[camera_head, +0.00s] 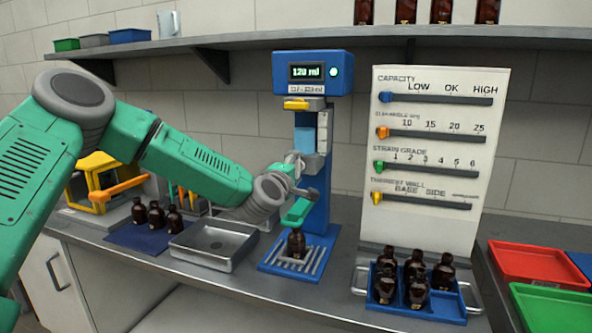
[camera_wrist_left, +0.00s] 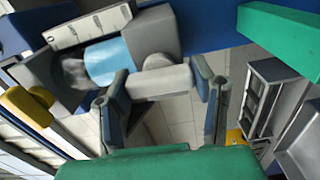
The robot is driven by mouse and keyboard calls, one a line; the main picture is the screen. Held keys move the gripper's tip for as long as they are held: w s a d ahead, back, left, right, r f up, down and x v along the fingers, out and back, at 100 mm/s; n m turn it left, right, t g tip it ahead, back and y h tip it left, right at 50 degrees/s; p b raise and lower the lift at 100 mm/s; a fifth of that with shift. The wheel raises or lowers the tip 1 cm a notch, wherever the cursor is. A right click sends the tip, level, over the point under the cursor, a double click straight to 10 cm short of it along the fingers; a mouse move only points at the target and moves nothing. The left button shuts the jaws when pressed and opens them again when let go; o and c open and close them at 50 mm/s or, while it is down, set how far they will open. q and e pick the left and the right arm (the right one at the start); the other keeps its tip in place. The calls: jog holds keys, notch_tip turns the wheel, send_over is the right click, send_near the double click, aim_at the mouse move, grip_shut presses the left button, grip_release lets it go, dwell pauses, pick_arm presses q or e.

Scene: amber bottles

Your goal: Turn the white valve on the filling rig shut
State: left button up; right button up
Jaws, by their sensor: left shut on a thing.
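The filling rig (camera_head: 313,75) is a blue stand with a display reading "120 ml". My left gripper (camera_head: 306,178) is at the front of its column, above the drip grate. In the left wrist view, the white valve (camera_wrist_left: 160,82) is a pale rounded piece between the two fingers of my left gripper (camera_wrist_left: 162,88). The fingers are shut on it. A light blue cylinder (camera_wrist_left: 105,62) sits beside it on the rig, also visible in the head view (camera_head: 304,140). In the head view my gripper covers the valve's area. My right gripper is not in view.
An amber bottle (camera_head: 297,244) stands on the rig's grate (camera_head: 282,266). A metal tray (camera_head: 205,258) and several bottles are to the left. A blue crate (camera_head: 447,306) of bottles and a gauge board (camera_head: 440,225) are to the right. A shelf (camera_head: 250,38) runs above.

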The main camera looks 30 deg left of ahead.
pick_arm(q)
jog(key=shift+f, duration=0.2)
jog(key=m, duration=0.4)
jog(key=shift+f, duration=0.1)
jog(key=m, duration=0.4)
jog(key=shift+s+f+m+p, duration=0.1)
jog(key=shift+m+p, duration=0.2)
jog(key=shift+m, duration=0.1)
jog(key=m, duration=0.4)
jog(key=shift+d+f+m, duration=0.1)
jog(key=shift+m, duration=2.1)
jog(key=o, duration=1.2)
jog(key=shift+c, duration=0.2)
jog(key=shift+r, duration=0.2)
